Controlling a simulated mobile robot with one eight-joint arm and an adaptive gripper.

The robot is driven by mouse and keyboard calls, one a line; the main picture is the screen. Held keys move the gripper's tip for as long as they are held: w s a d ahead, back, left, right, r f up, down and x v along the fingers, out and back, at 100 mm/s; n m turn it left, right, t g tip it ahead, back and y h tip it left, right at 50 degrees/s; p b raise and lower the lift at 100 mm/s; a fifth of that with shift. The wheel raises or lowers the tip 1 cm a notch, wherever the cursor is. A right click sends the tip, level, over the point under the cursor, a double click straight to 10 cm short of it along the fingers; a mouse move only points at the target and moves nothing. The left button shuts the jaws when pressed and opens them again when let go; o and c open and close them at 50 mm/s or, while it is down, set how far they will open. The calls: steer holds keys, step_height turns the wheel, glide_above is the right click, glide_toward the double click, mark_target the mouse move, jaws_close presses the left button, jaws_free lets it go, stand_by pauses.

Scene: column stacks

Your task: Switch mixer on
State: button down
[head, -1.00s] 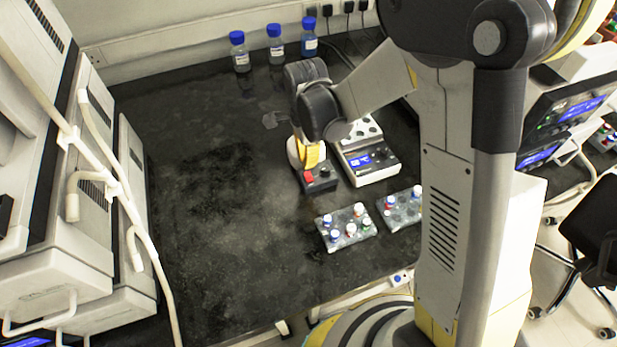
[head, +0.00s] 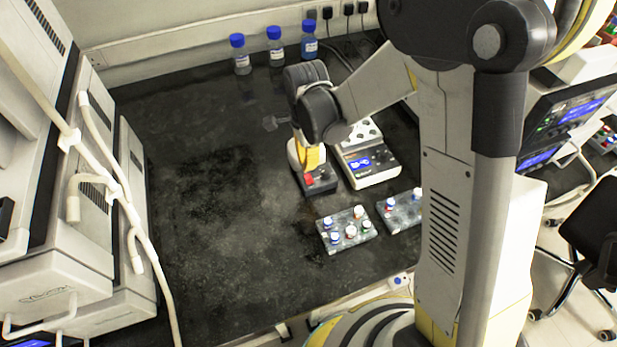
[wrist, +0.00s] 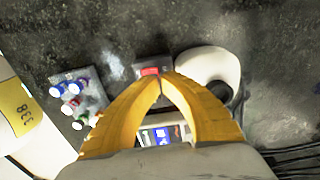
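The mixer is a small dark box (head: 322,184) with a red switch (head: 309,179) on the bench, partly covered by my arm. In the wrist view its dark box (wrist: 140,68) and red switch (wrist: 150,71) show just beyond my fingertips. A white rounded part (wrist: 208,63) lies beside the box; it seems to belong to the mixer. My gripper (wrist: 159,79) has its yellow fingers drawn together at the tips, with nothing seen between them. The tips appear very near the switch; I cannot tell whether they touch. In the head view my gripper (head: 313,160) is over the mixer.
A white device with a blue screen (head: 372,170) stands right of the mixer. Two racks of capped vials (head: 345,232) (head: 405,212) sit in front. Blue-capped bottles (head: 275,47) stand at the back wall. The bench left of the mixer is clear (head: 215,220).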

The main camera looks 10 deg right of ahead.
mark_target(307, 174)
steer(key=shift+f+b, duration=1.75)
steer(key=shift+f, duration=0.35)
stand_by(1.0)
steer(key=shift+r+p, duration=1.8)
steer(key=shift+r, duration=0.75)
